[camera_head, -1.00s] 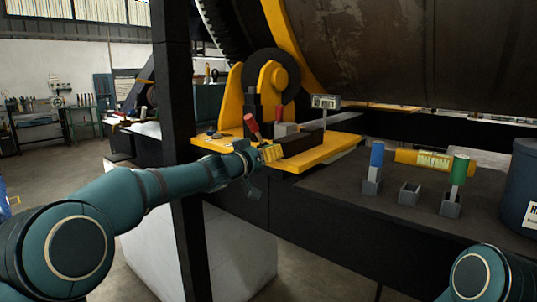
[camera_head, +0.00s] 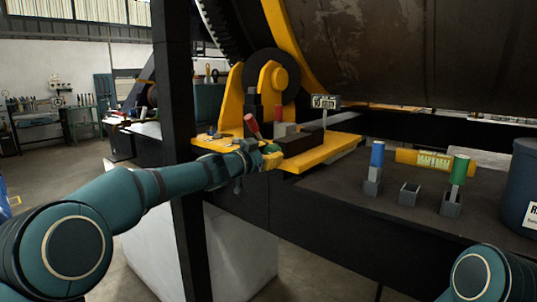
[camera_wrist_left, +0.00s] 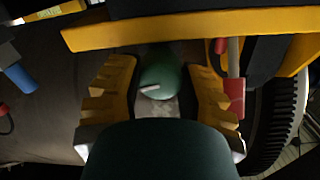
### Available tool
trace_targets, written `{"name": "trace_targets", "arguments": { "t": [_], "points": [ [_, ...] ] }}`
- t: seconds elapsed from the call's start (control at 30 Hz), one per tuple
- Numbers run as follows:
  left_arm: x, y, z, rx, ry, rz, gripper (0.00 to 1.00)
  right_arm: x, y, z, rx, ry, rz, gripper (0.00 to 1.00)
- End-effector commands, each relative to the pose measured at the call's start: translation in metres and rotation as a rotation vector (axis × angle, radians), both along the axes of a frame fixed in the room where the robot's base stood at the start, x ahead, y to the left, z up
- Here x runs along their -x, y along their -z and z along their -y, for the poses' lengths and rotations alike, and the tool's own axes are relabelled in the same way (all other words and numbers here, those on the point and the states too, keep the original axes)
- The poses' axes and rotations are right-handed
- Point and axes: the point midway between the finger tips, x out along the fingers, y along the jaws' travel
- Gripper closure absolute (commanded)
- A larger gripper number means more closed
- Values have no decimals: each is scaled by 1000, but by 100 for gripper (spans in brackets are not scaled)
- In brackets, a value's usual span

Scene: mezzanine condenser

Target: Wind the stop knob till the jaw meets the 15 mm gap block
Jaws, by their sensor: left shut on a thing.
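My left gripper (camera_head: 270,155) is at the front edge of the yellow bench plate (camera_head: 325,152). In the left wrist view its yellow-padded fingers (camera_wrist_left: 163,90) stand on both sides of a round green knob (camera_wrist_left: 160,72) with a white mark, and are shut on it. On the plate, a red-handled piece (camera_head: 251,125) leans beside a grey block (camera_head: 283,129) and a dark slide (camera_head: 300,142). Whether the jaw touches a gap block cannot be told. A small display (camera_head: 325,101) stands behind; its digits are too small to read. My right gripper is not in view.
Right of the plate, on the dark bench, stand a blue-handled piece (camera_head: 376,165) and a green-handled piece (camera_head: 458,180) in grey holders, with an empty holder (camera_head: 409,194) between. A dark post (camera_head: 180,130) rises left of the plate.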

Motion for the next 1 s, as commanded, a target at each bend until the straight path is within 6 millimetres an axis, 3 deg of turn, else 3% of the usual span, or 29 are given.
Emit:
{"name": "trace_targets", "arguments": {
  "t": [0.43, 0.47, 0.53, 1.0],
  "points": [
    [0, 1, 0, -7, -1, 2, 97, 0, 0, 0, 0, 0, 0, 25],
    [0, 1, 0, -7, -1, 2, 48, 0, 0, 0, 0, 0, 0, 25],
    [0, 1, 0, -7, -1, 2, 26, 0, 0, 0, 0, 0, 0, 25],
    [8, 0, -8, -5, -1, 3, 26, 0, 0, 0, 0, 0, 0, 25]
  ]
}}
